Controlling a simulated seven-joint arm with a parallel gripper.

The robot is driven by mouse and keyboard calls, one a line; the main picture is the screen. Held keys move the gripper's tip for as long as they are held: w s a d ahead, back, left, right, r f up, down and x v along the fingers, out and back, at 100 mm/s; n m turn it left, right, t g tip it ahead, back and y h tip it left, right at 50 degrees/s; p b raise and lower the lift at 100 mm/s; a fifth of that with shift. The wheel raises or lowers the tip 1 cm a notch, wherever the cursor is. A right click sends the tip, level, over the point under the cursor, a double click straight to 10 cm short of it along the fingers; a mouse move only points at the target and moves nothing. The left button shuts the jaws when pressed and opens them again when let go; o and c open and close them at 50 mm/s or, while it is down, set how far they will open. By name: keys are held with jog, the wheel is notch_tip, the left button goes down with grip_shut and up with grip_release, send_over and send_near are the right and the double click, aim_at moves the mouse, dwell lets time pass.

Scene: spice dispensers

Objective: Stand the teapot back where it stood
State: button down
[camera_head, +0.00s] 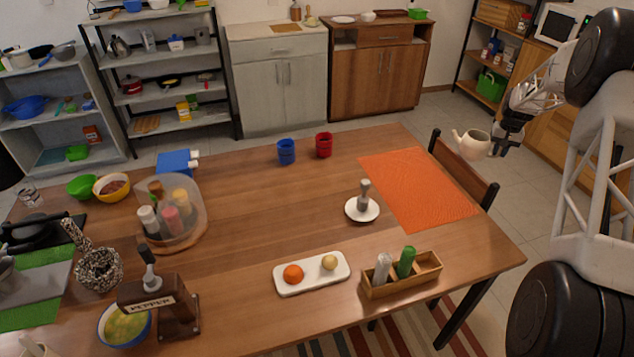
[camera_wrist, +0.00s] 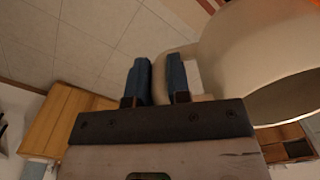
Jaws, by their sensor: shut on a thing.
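The cream teapot (camera_head: 472,144) is held in the air at the right, beyond the right edge of the table near the chair back. In the camera_head view its spout points left and its handle is on the right. My gripper (camera_head: 503,142) is shut on the handle. In the camera_wrist view my two blue fingers (camera_wrist: 160,82) close around the handle, and the teapot's body (camera_wrist: 260,50) fills the upper right, its dark open mouth facing down and right in that picture. The orange mat (camera_head: 415,188) lies bare at the table's right end.
The wooden table (camera_head: 240,240) carries a white saucer with a grey-handled item (camera_head: 363,204), a wooden caddy (camera_head: 402,281), a white tray (camera_head: 312,274), and blue (camera_head: 286,151) and red (camera_head: 323,145) cups. A chair (camera_head: 465,170) stands close below the teapot.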

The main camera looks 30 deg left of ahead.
jog(key=s+a+n, duration=0.2)
jog(key=s+a, duration=0.7)
jog(key=a, duration=0.7)
jog(key=s+a+r+n, duration=0.1)
jog(key=s+a+n, duration=0.2)
jog(key=s+a, duration=0.6)
jog(key=s+a+r+n, duration=0.1)
jog(key=s+a+n, duration=0.2)
jog(key=s+a, duration=0.6)
jog(key=a, duration=1.5)
jog(key=shift+a+r, duration=0.15)
jog(key=shift+a, duration=0.1)
jog(key=shift+f, duration=3.1)
jog(key=shift+f, duration=1.9)
jog(key=shift+f, duration=0.1)
